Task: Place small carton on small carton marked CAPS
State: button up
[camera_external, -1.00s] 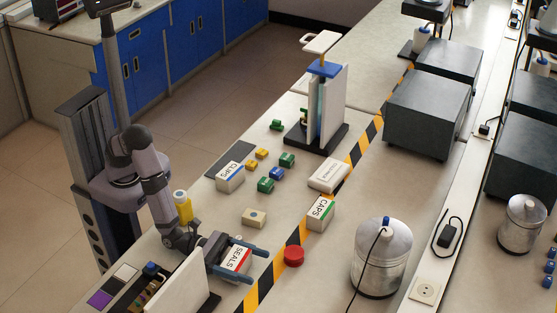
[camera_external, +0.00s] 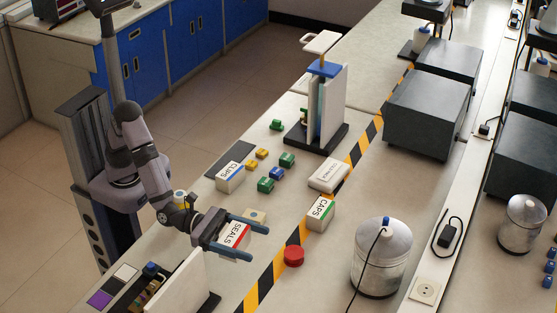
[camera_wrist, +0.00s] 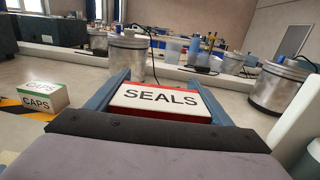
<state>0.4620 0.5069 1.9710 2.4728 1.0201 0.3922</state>
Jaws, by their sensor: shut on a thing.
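My gripper (camera_external: 244,238) is shut on a small white carton marked SEALS (camera_external: 234,236) with a red band. The SEALS carton (camera_wrist: 165,101) also shows between the two fingers in the wrist view, lettering upward. In the outside view it appears raised above the bench. The small carton marked CAPS (camera_external: 320,212), white with a green band, stands on the bench to the right of my gripper and apart from it. The CAPS carton (camera_wrist: 42,97) is at the left in the wrist view.
A CLIPS carton (camera_external: 230,177), a white carton (camera_external: 328,177) and several green, yellow and blue blocks (camera_external: 266,185) lie farther back. A red button (camera_external: 293,256) and a metal canister (camera_external: 381,258) stand near the CAPS carton. A white upright panel (camera_external: 180,285) is at the front.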

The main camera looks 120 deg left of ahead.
jog(key=shift+w+a, duration=0.1)
jog(key=shift+a, duration=0.3)
jog(key=n+g+y, duration=0.4)
jog(key=n+y, duration=0.3)
jog(key=y, duration=0.3)
send_over(321, 215)
jog(key=a, duration=0.4)
jog(key=shift+s+d+r, duration=0.15)
jog(key=shift+s, duration=0.15)
notch_tip(321, 215, up, 7)
jog(key=w+a+n+g+y, duration=0.1)
jog(key=w+a, duration=0.1)
notch_tip(321, 215, down, 11)
jog(key=shift+w, duration=0.3)
